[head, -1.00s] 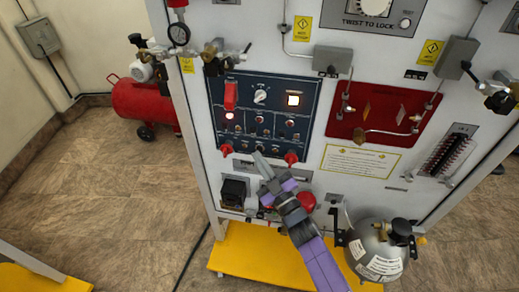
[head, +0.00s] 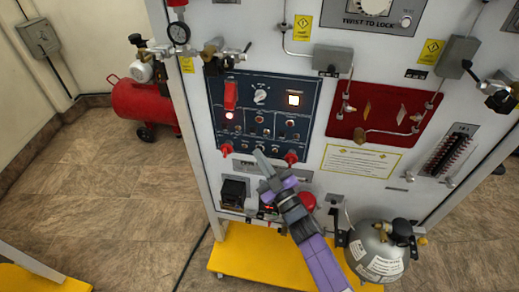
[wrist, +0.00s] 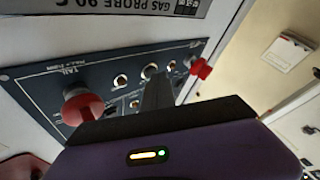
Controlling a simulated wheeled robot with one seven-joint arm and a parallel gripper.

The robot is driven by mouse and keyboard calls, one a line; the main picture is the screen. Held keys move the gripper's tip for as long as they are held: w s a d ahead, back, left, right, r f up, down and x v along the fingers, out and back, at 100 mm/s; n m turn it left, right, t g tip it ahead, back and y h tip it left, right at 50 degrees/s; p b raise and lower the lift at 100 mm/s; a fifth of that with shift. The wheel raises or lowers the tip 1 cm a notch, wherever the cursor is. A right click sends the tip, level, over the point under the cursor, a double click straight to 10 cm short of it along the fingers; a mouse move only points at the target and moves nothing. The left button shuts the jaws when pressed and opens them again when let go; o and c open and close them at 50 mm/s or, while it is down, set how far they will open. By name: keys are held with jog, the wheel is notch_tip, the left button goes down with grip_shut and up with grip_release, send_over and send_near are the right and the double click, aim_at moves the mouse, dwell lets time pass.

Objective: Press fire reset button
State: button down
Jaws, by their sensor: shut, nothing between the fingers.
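The dark blue control panel (head: 262,78) on the white rack holds a lit square button (head: 293,99), a raised red switch cover (head: 230,96), a lit red lamp (head: 229,115), several small round controls (head: 266,133) and two red knobs at its bottom corners. I cannot read which control is the fire reset. My gripper (head: 259,154) is shut and empty, its tip at the panel's lower edge between the red knobs. In the wrist view the fingertips (wrist: 158,82) overlap the panel (wrist: 45,92) and hide part of it; contact cannot be told. Small round controls (wrist: 120,80) show beside them.
The left red knob (head: 227,149) and right red knob (head: 291,158) flank my gripper. A red panel with pipes (head: 378,112) is to the right. A red compressor tank (head: 140,102) is at left.

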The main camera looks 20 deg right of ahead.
jog(key=shift+w+d, duration=0.1)
dwell(0.5)
jog(key=shift+s+a, duration=0.45)
jog(key=shift+s, duration=0.25)
jog(key=shift+s+a, duration=0.75)
jog(key=shift+s, duration=0.25)
jog(key=shift+s+a, duration=0.75)
jog(key=shift+s, duration=0.25)
